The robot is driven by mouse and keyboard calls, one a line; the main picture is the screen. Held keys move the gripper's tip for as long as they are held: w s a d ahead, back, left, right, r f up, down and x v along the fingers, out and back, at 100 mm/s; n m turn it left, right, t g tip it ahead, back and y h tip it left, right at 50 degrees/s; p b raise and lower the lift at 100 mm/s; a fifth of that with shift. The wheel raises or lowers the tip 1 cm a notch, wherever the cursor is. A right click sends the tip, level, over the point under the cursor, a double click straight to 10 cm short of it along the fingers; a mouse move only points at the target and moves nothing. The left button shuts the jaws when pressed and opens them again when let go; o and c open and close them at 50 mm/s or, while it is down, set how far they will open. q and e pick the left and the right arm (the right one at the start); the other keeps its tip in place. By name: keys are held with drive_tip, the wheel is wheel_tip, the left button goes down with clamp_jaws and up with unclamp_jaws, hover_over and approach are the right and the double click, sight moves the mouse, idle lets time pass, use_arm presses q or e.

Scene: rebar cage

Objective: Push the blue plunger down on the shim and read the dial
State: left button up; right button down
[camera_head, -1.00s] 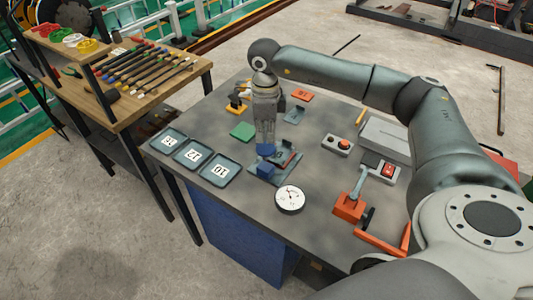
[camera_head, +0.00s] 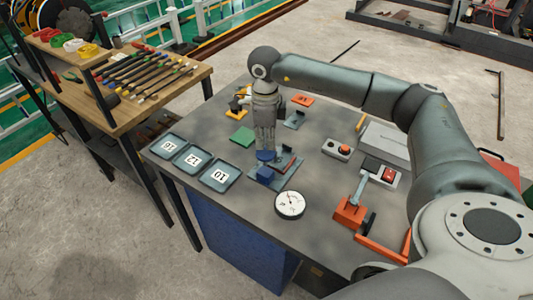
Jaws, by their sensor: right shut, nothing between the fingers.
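The blue plunger (camera_head: 266,155) stands on a grey gauge fixture (camera_head: 290,178) near the middle of the table, with a blue block (camera_head: 264,174) just in front of it. My right gripper (camera_head: 266,146) points straight down directly over the plunger, shut and empty. Its fingertips meet the plunger's top in the picture; I cannot tell how firmly they touch. The round white dial (camera_head: 290,204) lies in front of the fixture, face up; its needle is too small to read. I cannot make out the shim under the plunger. My left gripper is out of view.
Three trays marked 15 (camera_head: 167,145), 12 (camera_head: 193,158) and 10 (camera_head: 219,175) line the table's left edge. A green block (camera_head: 243,136) lies behind the fixture.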

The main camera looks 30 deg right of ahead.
sight(266, 153)
drive_tip(key=shift+f+b, duration=1.45)
drive_tip(key=shift+f, duration=0.4)
idle(0.5)
drive_tip(key=shift+r, duration=0.1)
drive_tip(key=shift+r+p, duration=2.1)
drive_tip(key=shift+r, duration=1.4)
